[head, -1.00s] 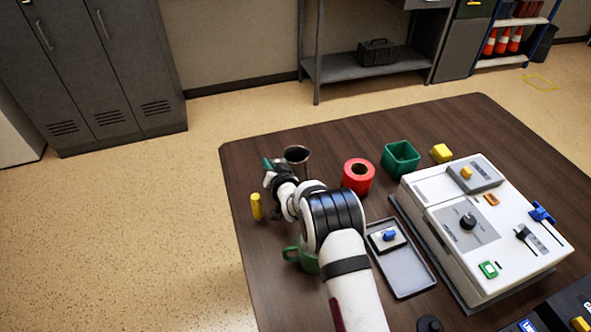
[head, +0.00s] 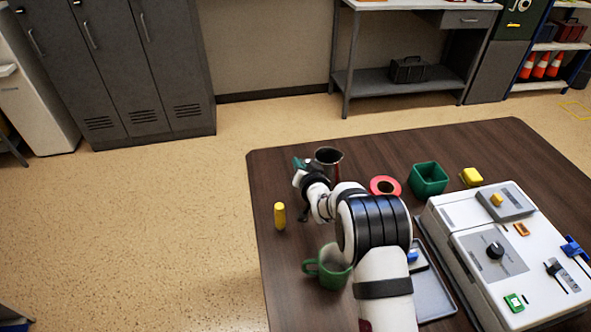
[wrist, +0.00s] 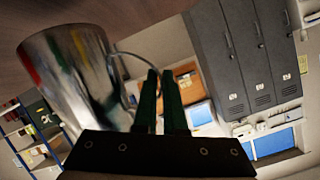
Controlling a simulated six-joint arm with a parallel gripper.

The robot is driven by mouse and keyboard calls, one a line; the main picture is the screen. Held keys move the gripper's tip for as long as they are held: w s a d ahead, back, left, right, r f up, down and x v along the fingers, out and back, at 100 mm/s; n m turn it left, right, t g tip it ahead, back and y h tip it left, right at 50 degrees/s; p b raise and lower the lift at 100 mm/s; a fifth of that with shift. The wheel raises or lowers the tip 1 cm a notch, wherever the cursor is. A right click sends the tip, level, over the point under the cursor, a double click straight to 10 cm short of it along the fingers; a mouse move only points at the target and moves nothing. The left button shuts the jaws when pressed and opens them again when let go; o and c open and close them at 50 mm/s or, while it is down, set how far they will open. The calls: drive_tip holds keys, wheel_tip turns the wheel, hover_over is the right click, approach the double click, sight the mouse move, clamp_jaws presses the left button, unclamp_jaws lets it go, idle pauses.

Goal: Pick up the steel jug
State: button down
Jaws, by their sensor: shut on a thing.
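The steel jug (head: 328,158) is a shiny metal vessel with a dark open top, near the far left part of the table. It looks upright and seems to be slightly above the tabletop, though its base is hidden in the head view. My gripper (head: 301,166) is at the jug's left side. In the wrist view the jug (wrist: 75,75) fills the left side, and its thin handle runs to my green-tipped gripper fingers (wrist: 162,100), which are closed together on it.
A yellow cylinder (head: 279,216) and green mug (head: 327,267) stand near the table's left edge. A white control panel (head: 460,225) occupies the right.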

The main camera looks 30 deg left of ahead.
approach(339, 157)
drive_tip(key=a, duration=0.1)
drive_tip(key=a+r, duration=0.1)
drive_tip(key=a, duration=0.1)
drive_tip(key=w+a+r, duration=0.1)
drive_tip(key=shift+a, duration=0.4)
idle(2.4)
